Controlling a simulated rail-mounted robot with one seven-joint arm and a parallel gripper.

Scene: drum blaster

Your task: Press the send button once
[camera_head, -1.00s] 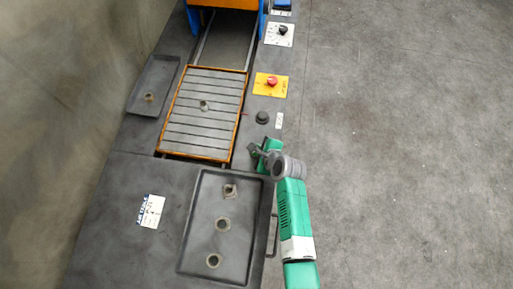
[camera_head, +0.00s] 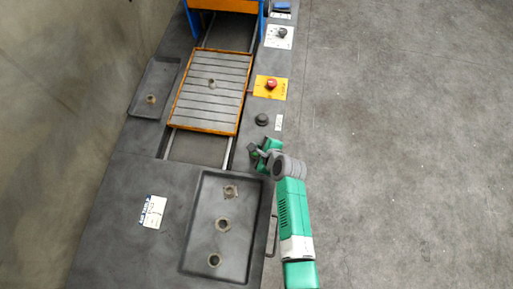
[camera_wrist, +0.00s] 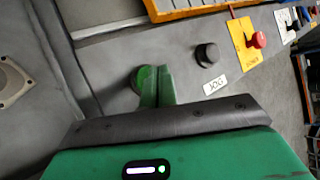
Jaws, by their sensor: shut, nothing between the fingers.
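A round green button (camera_wrist: 137,80) sits on the grey bench top in the wrist view, partly hidden behind the fingers; no label for it shows, so I cannot confirm that it is the send button. My gripper (camera_wrist: 160,82) is shut and empty, with its green fingertips at the right side of this button. I cannot tell whether they touch it. In the head view my gripper (camera_head: 257,153) is over the bench's right side, just below the black button (camera_head: 262,119), and the green button cannot be made out there.
The black button has a JOG label (camera_wrist: 214,85). Beyond it are a red mushroom button (camera_head: 271,84) on a yellow plate and a black knob (camera_head: 283,33). A slatted carriage (camera_head: 208,88) sits on rails. A dark tray (camera_head: 205,250) with several round fittings lies nearer.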

